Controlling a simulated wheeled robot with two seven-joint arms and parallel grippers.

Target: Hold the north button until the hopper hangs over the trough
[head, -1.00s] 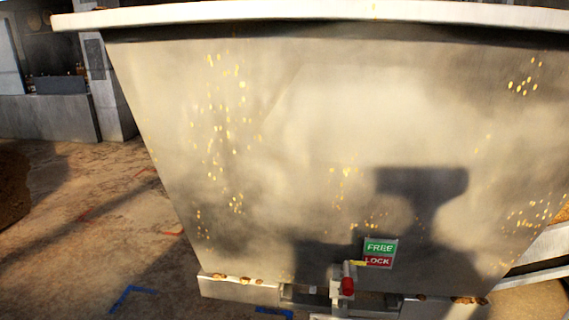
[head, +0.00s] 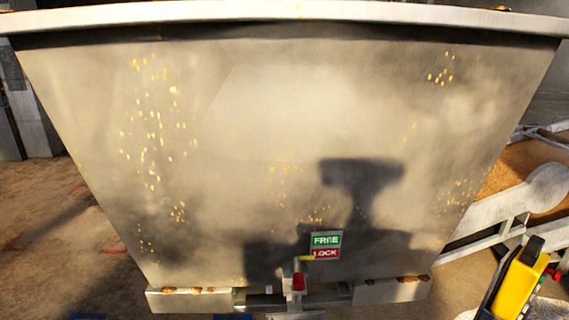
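A large metal hopper (head: 290,120), wide at the rim and narrower below, fills most of the head view. Yellow grain flecks stick to its front wall. Low on it is a sign (head: 326,246) reading FREE in green and LOCK in red, with a red-tipped latch handle (head: 298,282) just below and left of it; a yellow pointer lies by LOCK. I cannot identify the north button or the trough. Neither gripper shows.
Brown grain (head: 518,160) lies at the right behind a pale metal arm-like structure (head: 510,205). The floor (head: 50,240) at left is bare with red marks. Blue marks show at the bottom edge. A grey structure stands at the far left.

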